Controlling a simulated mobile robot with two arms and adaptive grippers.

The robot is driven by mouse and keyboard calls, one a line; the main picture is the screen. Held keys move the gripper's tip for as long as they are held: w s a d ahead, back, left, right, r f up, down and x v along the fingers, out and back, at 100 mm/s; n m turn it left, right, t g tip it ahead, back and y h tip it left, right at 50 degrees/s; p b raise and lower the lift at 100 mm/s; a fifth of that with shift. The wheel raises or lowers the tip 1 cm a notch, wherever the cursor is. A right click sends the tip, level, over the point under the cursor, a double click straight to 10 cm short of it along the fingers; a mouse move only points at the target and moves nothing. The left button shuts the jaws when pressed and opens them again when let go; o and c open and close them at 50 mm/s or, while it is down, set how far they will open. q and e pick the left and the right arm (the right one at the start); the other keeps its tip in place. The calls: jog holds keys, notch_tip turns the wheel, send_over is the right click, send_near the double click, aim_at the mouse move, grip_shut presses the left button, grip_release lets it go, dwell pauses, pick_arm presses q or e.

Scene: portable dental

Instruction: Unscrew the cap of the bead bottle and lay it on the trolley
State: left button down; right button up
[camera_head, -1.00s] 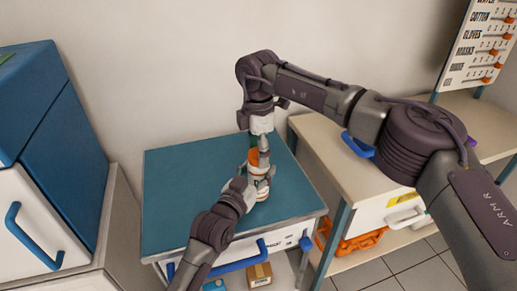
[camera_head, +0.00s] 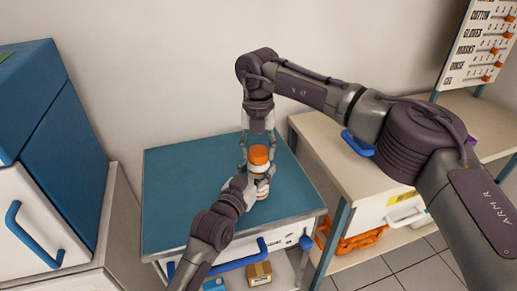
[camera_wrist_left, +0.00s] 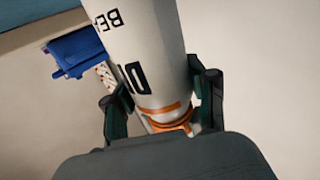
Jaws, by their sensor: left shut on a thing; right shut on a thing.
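The bead bottle (camera_head: 262,172) is white with an orange cap (camera_head: 259,153) and stands upright over the blue top of the trolley (camera_head: 190,190). My left gripper (camera_head: 256,185) is shut around the bottle's body from the front left. The left wrist view shows the white bottle (camera_wrist_left: 145,50), with "BE" lettering and orange bands, between its two fingers (camera_wrist_left: 161,100). My right gripper (camera_head: 258,147) points down from above, shut on the orange cap with a finger on each side. The cap sits at the bottle's top; I cannot tell how loose it is.
The trolley top is bare left of the bottle. A blue handle (camera_head: 240,263) runs along its front. A beige bench (camera_head: 345,175) stands to the right, a blue and white cabinet (camera_head: 50,140) to the left. A small carton (camera_head: 259,273) lies below.

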jog(key=n, duration=0.4)
jog(key=shift+n, duration=0.3)
jog(key=n, duration=0.6)
jog(key=shift+n, duration=0.3)
jog(key=n, duration=0.6)
jog(key=shift+n, duration=0.3)
jog(key=n, duration=0.4)
jog(key=shift+r, duration=0.1)
jog(key=shift+r, duration=0.1)
jog(key=shift+r, duration=1)
